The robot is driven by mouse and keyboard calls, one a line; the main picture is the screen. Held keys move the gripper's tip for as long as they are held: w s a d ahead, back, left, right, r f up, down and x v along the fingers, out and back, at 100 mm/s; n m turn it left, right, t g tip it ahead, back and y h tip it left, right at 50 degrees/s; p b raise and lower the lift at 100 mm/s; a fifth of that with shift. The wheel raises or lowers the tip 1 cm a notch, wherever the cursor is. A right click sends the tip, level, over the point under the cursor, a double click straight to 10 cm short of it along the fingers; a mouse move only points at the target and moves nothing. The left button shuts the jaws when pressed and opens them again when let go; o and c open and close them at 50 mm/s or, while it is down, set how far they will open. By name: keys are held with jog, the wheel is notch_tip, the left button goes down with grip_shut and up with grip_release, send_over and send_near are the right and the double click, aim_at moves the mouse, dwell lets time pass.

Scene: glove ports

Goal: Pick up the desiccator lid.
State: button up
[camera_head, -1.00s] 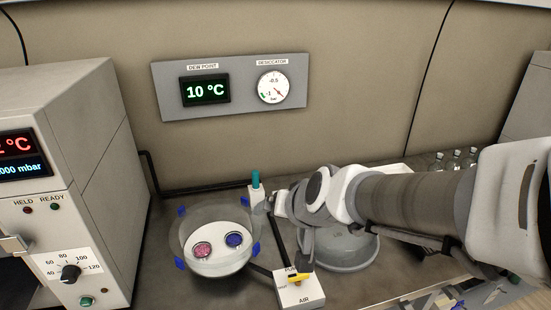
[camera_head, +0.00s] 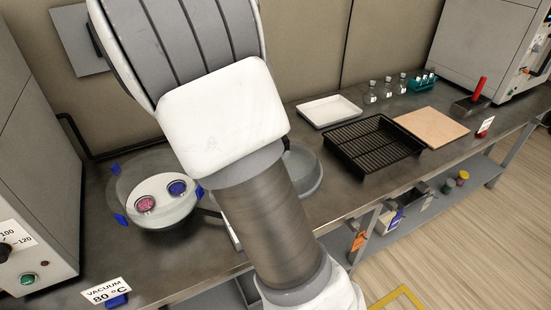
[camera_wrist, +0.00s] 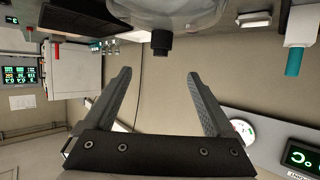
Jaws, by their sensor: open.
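The desiccator lid shows in the head view (camera_head: 308,172) as a grey, glassy round piece, partly hidden behind my arm. In the wrist view the clear lid (camera_wrist: 180,12) with its dark knob (camera_wrist: 161,42) is at the top edge, partly cut off. My gripper (camera_wrist: 159,75) is open and empty, its two fingers spread below the knob in the picture and apart from it. My arm hides the gripper in the head view. The open desiccator bowl (camera_head: 122,190) stands left of my arm, with a pink dish (camera_head: 145,204) and a blue dish (camera_head: 177,188) inside.
A white tray (camera_head: 329,110), a black rack (camera_head: 345,160) and a tan board (camera_head: 450,127) lie on the bench right of the lid. Small bottles (camera_head: 388,88) stand behind them. Grey cabinets stand at both ends. The teal-tipped fixture (camera_wrist: 294,60) is right in the wrist view.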

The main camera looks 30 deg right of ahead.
jog(key=b+x, duration=0.1)
jog(key=x, duration=0.7)
jog(key=shift+w+d+f+b, duration=0.15)
jog(key=shift+d+f+b, duration=0.1)
jog(key=shift+b, duration=0.1)
jog(key=x, duration=0.2)
jog(key=b+x, duration=0.1)
jog(key=x, duration=0.1)
jog(key=shift+a+f, duration=0.1)
jog(key=shift+f, duration=0.2)
jog(key=shift+w+d+f, duration=0.15)
jog(key=shift+w+d, duration=0.2)
jog(key=shift+d, duration=0.05)
grip_shut()
